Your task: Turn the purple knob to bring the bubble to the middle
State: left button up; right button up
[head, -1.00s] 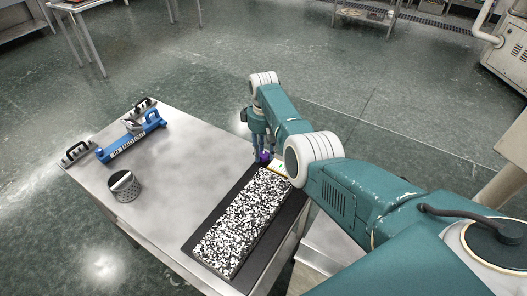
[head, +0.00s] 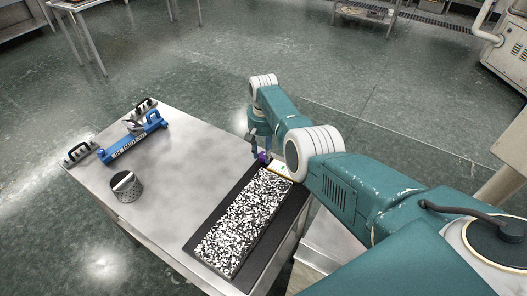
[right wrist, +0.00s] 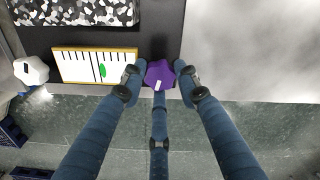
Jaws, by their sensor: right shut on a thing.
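The purple knob (right wrist: 158,73) is a faceted knob with a small white mark, at the far end of the black strip; it also shows in the head view (head: 263,156). My right gripper (right wrist: 160,75) is shut on the knob, with fingers on its left and right and a third finger below. The white level vial (right wrist: 72,66) lies left of the knob in the wrist view. Its green bubble (right wrist: 103,70) sits a little right of the dark middle lines. In the head view my right arm partly hides the vial. My left gripper is not in view.
A speckled black-and-white slab (head: 243,222) lies on the black strip (head: 196,245) along the steel table's right side. A blue tool with handles (head: 132,146) and a dark cup (head: 126,187) stand at left. The table middle (head: 185,165) is clear.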

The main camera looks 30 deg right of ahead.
aim_at(263, 155)
jog(key=m, duration=0.5)
jog(key=shift+m, duration=0.3)
jog(key=m, duration=0.5)
jog(key=shift+m, duration=0.4)
jog(key=o, duration=1.2)
jog(key=shift+c, duration=0.2)
notch_tip(263, 155, up, 12)
